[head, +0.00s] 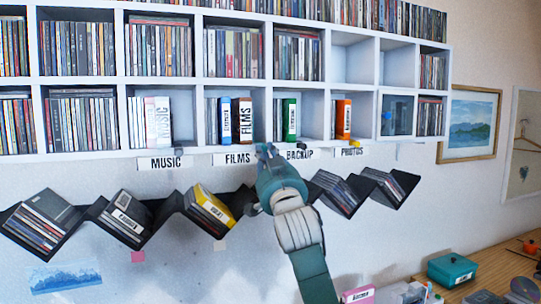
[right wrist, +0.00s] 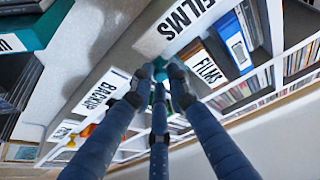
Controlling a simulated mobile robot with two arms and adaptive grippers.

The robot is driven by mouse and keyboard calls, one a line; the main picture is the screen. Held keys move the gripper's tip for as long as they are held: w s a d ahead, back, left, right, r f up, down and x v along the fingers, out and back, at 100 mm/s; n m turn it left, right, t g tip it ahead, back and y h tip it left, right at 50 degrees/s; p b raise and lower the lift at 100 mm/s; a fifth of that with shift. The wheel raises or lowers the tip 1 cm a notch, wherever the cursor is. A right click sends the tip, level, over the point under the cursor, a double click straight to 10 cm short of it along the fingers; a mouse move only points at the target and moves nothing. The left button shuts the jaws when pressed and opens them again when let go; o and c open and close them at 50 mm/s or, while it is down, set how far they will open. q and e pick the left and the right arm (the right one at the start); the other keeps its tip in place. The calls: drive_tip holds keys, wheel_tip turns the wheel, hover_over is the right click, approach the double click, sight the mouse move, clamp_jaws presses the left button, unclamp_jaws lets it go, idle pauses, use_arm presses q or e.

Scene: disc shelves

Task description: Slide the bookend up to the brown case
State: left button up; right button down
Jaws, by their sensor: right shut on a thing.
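The brown case (head: 245,121), labelled FILMS, stands upright in the lower shelf row, right of a blue case. It also shows in the right wrist view (right wrist: 206,66). My right gripper (head: 267,152) is at the front edge of that compartment, just right of and below the brown case. In the right wrist view its three fingers (right wrist: 159,82) are closed together at the shelf edge. They are shut on the bookend, which they mostly hide, so its contact with the case cannot be told. My left gripper is not in view.
The green case (head: 290,119) stands in the compartment to the right, and the orange case (head: 343,118) farther right. The FILMS label (head: 237,158) hangs below the shelf edge. A zigzag rack (head: 162,211) with discs is mounted below. A teal box (head: 452,270) sits on the table.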

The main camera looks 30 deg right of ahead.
drive_tip(key=a, duration=0.1)
drive_tip(key=w+a, duration=0.1)
drive_tip(key=a, duration=0.1)
drive_tip(key=shift+a+f, duration=0.1)
drive_tip(key=shift+a, duration=0.15)
drive_tip(key=c, duration=1.7)
unclamp_jaws()
drive_tip(key=shift+d, duration=0.15)
drive_tip(key=shift+s, duration=0.1)
drive_tip(key=v, duration=1.2)
